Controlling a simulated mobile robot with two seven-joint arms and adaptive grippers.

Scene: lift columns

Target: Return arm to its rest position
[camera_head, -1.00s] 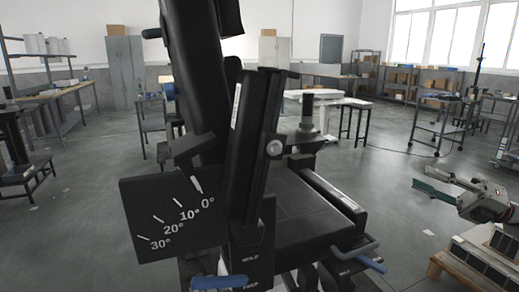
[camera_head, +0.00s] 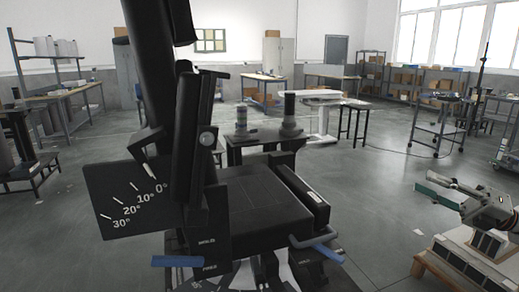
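My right gripper (camera_head: 434,184) is at the right side of the head view, on a grey arm that comes in from the right edge. One pale finger and a green finger-like strip lie side by side with a gap between them. It looks open, and I see nothing held in it. It hangs over the floor, above and left of the pale block with dark slots (camera_head: 478,252) at the lower right. My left gripper and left arm do not show.
A black machine (camera_head: 255,208) with a tilted post and an angle plate (camera_head: 125,200) marked in degrees fills the centre and left foreground. Blue-ended levers stick out low. A wheeled cart (camera_head: 437,128), shelves and workbenches stand farther back. Open floor (camera_head: 375,205) lies right of the machine.

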